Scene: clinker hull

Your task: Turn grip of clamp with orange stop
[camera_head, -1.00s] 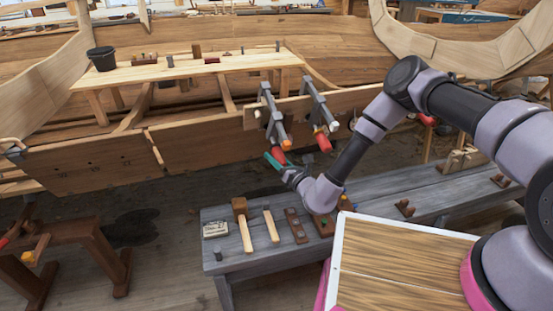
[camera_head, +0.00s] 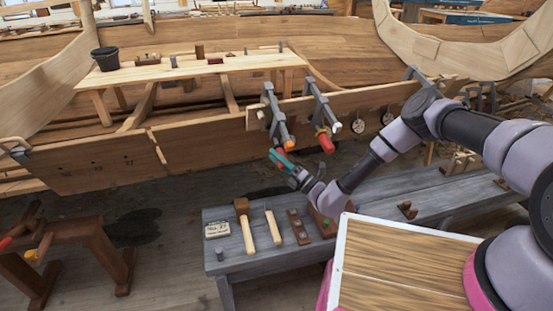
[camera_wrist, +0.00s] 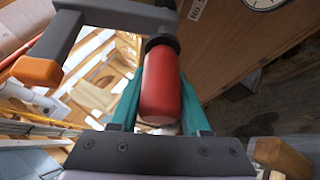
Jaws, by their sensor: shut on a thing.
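The grey clamp with the orange stop (camera_head: 289,146) is on the hull plank, the left of two clamps in the head view. Its orange stop also shows in the wrist view (camera_wrist: 38,71), at the left end of the grey bar. Its red grip (camera_wrist: 162,85) lies between my gripper's teal fingers in the wrist view. My gripper (camera_head: 279,157) is shut on this grip from below right in the head view, where the fingers hide part of it. The finger ends are partly hidden beside the grip.
A second clamp with a red grip (camera_head: 326,143) stands close to the right. Below is a grey bench (camera_head: 375,199) with a mallet (camera_head: 246,227) and wooden blocks. Round dials (camera_head: 358,119) hang on the plank. Open floor lies left of the bench.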

